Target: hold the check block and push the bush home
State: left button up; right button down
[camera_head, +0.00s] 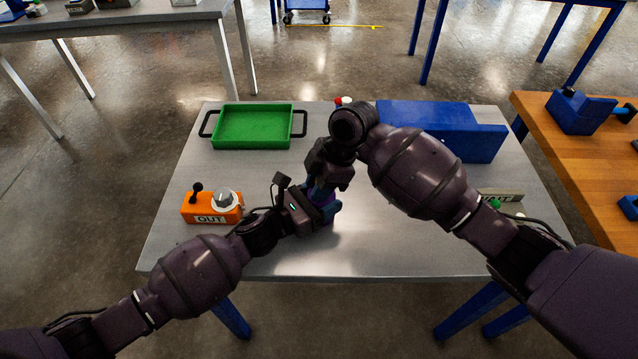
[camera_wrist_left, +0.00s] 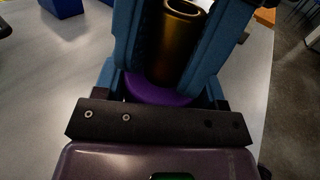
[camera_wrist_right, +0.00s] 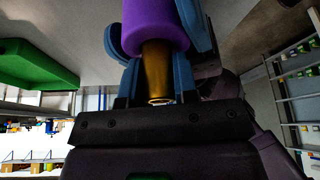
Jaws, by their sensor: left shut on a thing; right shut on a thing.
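The purple check block (camera_wrist_right: 160,28) is between my left gripper's blue fingers; it shows low between those fingers in the left wrist view (camera_wrist_left: 160,92). My left gripper (camera_head: 324,203) is shut on it above the table. The brass bush (camera_wrist_left: 178,45) is a hollow tube with an open end, standing at the block. It also shows in the right wrist view (camera_wrist_right: 157,72), in line with the block. My right gripper (camera_wrist_right: 157,75) comes down from above and is shut on the bush. How deep the bush sits in the block is hidden. In the head view my arms cover most of this.
On the grey table (camera_head: 180,160) are a green tray (camera_head: 253,145) with black handles, a large blue block (camera_head: 440,128) and an orange box (camera_head: 200,212) marked OUT with lever and knob. A labelled panel (camera_head: 508,195) is partly behind my right arm. The table's front middle is clear.

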pick_arm(q)
jog(key=shift+s+d+r, duration=0.1)
jog(key=shift+s+d, duration=0.05)
pick_arm(e)
jog(key=c, duration=0.9)
grip_release()
jog(key=shift+s+d+f, duration=0.1)
jog(key=shift+s+f, duration=0.1)
jog(key=shift+f, duration=0.45)
jog(key=shift+r, duration=0.35)
jog(key=v, duration=1.3)
jog(key=shift+w+a+r, duration=0.1)
jog(key=shift+w+a, duration=0.05)
jog(key=shift+a, duration=0.2)
pick_arm(q)
jog(key=o, duration=0.8)
jog(key=shift+o, duration=0.2)
jog(key=shift+a, duration=0.2)
